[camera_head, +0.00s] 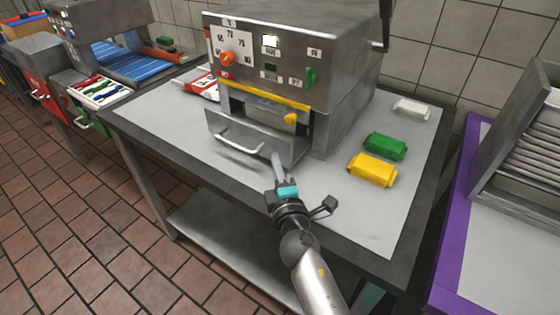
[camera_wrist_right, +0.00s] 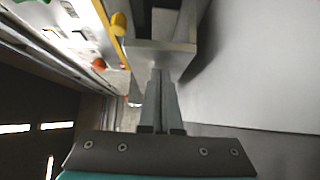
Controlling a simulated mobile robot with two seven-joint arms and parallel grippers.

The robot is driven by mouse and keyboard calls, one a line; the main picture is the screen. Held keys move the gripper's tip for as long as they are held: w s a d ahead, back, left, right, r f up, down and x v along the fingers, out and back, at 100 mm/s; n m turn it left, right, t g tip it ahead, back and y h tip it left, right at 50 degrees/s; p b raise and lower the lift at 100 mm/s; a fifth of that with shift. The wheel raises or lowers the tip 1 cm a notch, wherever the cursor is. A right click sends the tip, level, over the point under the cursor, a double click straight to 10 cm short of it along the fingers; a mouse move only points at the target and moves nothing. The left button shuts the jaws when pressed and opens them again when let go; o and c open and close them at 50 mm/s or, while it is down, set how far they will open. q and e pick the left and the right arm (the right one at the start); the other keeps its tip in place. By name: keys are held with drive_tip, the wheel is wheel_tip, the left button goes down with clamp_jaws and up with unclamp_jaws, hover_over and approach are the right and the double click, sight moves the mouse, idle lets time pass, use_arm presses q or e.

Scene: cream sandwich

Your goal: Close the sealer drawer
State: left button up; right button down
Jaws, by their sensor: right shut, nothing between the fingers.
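The sealer (camera_head: 335,70) is a grey metal machine with dials, an orange knob and a yellow stripe, standing on a metal table. Its drawer (camera_head: 222,125) sticks out at the front, open, with a curved silver handle (camera_head: 240,146) on its front panel. My right gripper (camera_head: 276,157) is shut and empty, with its fingertips at the right end of the drawer front. In the right wrist view the closed fingers (camera_wrist_right: 160,78) point at a grey metal end of the drawer (camera_wrist_right: 160,55); whether they touch cannot be told. My left gripper is not in view.
A green packet (camera_head: 385,145), a yellow packet (camera_head: 372,170) and a white one (camera_head: 412,108) lie on the table (camera_head: 160,125) right of the sealer. A red-and-white packet (camera_head: 204,87) lies at its left. A purple-edged table (camera_head: 470,190) stands at the right. The table front is clear.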

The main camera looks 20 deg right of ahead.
sight(297, 152)
drive_tip(key=shift+w+d, duration=0.15)
drive_tip(key=shift+d, duration=0.05)
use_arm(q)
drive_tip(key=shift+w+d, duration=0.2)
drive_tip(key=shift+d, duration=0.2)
use_arm(e)
drive_tip(key=w+d, duration=0.1)
drive_tip(key=d, duration=0.1)
drive_tip(key=w+d, duration=0.4)
drive_tip(key=shift+w+d, duration=0.15)
drive_tip(key=shift+d, duration=0.2)
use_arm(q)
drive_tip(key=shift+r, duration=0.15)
use_arm(e)
drive_tip(key=shift+w+d+r, duration=0.1)
drive_tip(key=shift+d, duration=0.25)
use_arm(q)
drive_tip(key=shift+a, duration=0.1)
